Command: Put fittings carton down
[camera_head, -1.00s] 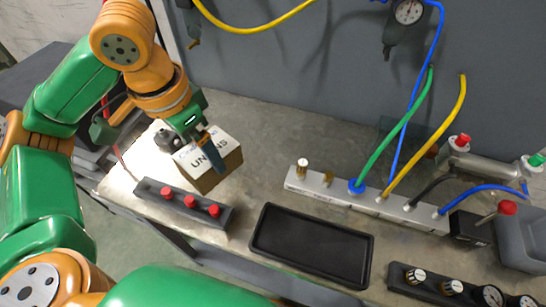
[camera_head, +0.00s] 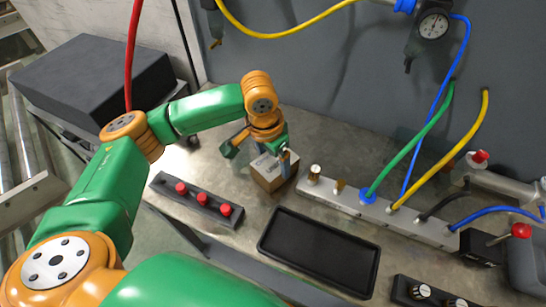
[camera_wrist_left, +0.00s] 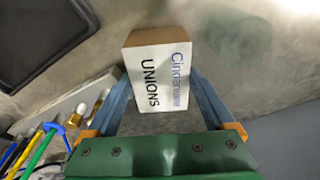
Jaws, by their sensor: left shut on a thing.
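The fittings carton (camera_head: 268,176) is a small brown box with a white label. It is on or just above the grey bench top, left of the manifold; I cannot tell whether it touches the bench. In the left wrist view the carton (camera_wrist_left: 158,78) shows its white face reading "UNIONS", between the two blue fingers. My left gripper (camera_head: 271,162) is shut on the carton, with a finger along its side. It also shows in the left wrist view (camera_wrist_left: 165,100). My right gripper is not in view.
A black tray (camera_head: 318,252) lies in front of the carton, and a red-button strip (camera_head: 196,200) lies to its left. The manifold (camera_head: 380,207) with hoses stands close on the right. Bare bench (camera_head: 330,140) lies behind the carton. A dark block (camera_head: 95,75) stands at far left.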

